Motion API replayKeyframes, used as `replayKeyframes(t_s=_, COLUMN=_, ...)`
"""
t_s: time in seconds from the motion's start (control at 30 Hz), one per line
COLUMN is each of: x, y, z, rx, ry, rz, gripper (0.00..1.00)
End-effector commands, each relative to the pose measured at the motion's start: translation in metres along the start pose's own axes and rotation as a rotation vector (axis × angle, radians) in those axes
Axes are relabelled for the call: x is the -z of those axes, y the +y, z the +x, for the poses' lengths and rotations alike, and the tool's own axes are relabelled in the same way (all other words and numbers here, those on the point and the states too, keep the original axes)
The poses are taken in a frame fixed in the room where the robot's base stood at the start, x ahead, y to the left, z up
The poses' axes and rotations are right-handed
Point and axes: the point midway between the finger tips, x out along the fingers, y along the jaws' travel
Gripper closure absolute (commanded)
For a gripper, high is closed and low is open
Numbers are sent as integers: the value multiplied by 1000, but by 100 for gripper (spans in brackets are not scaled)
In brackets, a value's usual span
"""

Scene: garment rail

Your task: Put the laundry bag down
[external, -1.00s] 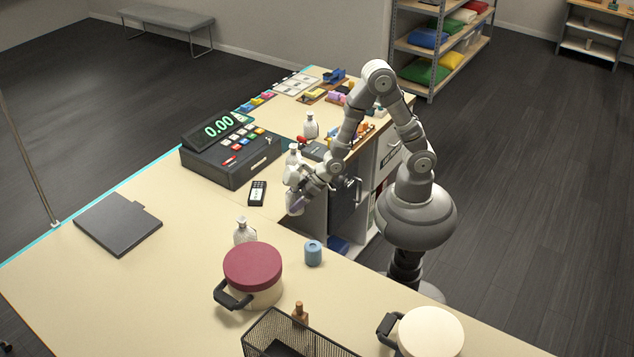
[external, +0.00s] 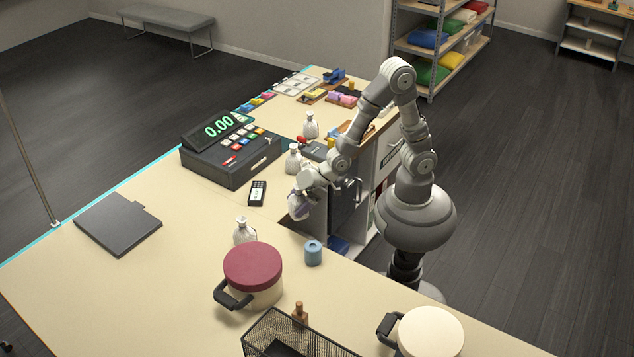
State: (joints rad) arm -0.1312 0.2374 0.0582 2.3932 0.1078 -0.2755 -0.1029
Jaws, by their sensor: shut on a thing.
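My gripper (external: 304,188) is shut on a small pale laundry bag (external: 299,207) with a purple patch. The bag hangs tilted below the fingers, in front of the counter's inner edge by the cabinet. The fingers partly hide its top. I cannot tell whether its underside touches anything. Three similar white bags stand upright on the counter: one (external: 244,232) behind the red-lidded pot, one (external: 293,160) beside the cash register, and one (external: 311,126) farther back.
The cash register (external: 230,155) and a card reader (external: 258,193) are left of my gripper. A red-lidded pot (external: 253,268), a blue roll (external: 313,253) and a mesh basket (external: 290,335) are nearer. The counter (external: 185,280) is clear around the dark flat folder (external: 118,223).

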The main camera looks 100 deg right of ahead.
Motion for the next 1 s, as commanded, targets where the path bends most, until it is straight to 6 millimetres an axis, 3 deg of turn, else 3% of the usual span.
replayKeyframes(t_s=0.23, x=-9, y=-125, z=-7, rx=177, ry=4, rz=-179, gripper=55)
replayKeyframes(t_s=0.4, x=-34, y=-225, z=-33, rx=326, ry=4, rz=-327, gripper=55)
replayKeyframes(t_s=0.5, x=-49, y=-266, z=-49, rx=393, ry=6, rz=-391, gripper=55)
replayKeyframes(t_s=0.7, x=-71, y=-312, z=-74, rx=474, ry=4, rz=-468, gripper=55)
replayKeyframes(t_s=0.87, x=-84, y=-333, z=-86, rx=513, ry=3, rz=-504, gripper=55)
replayKeyframes(t_s=1.0, x=-99, y=-330, z=-67, rx=506, ry=0, rz=-500, gripper=55)
